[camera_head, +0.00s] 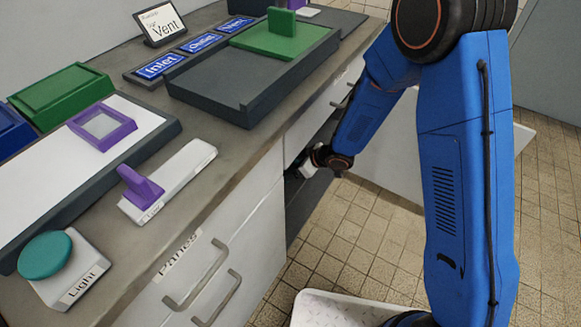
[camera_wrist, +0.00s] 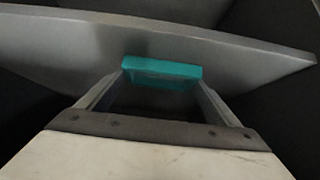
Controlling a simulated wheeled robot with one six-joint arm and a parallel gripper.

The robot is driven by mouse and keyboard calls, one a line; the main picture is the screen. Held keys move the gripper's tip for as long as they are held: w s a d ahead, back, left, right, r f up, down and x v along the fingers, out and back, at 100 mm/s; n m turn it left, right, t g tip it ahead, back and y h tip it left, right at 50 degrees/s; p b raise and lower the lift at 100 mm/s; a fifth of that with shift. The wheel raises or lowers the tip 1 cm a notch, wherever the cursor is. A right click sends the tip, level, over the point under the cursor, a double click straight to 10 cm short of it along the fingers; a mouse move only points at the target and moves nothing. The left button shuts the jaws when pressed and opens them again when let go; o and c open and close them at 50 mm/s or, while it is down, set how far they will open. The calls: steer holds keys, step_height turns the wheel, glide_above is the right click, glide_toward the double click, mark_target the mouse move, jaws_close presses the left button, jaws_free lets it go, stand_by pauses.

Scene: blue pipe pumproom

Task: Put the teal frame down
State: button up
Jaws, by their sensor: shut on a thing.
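The teal frame (camera_wrist: 161,72) shows in the wrist view as a small teal bar between my fingertips; the rest of it is hidden. My gripper (camera_wrist: 160,84) is shut on it. Behind it, a grey panel edge (camera_wrist: 60,40) crosses the wrist view, with dark space around; I cannot tell whether the frame touches it. In the head view my arm reaches down to the cabinet front, and my gripper (camera_head: 306,168) is at a dark opening (camera_head: 308,192) below the counter. The teal frame cannot be seen there.
The counter (camera_head: 225,170) holds a dark grey tray (camera_head: 215,88) with a green block (camera_head: 280,38), a purple frame (camera_head: 101,127) on a white panel, a purple-handled slider (camera_head: 140,185) and a teal button (camera_head: 45,254). Drawers with handles (camera_head: 205,275) are below. Tiled floor (camera_head: 345,235) lies right.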

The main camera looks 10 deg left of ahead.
steer(key=shift+f, duration=0.1)
steer(key=o, duration=1.1)
steer(key=shift+d+r, duration=0.25)
steer(key=shift+r, duration=0.1)
steer(key=v, duration=1.1)
steer(key=shift+s+d+r, duration=0.1)
steer(key=shift+r, duration=0.05)
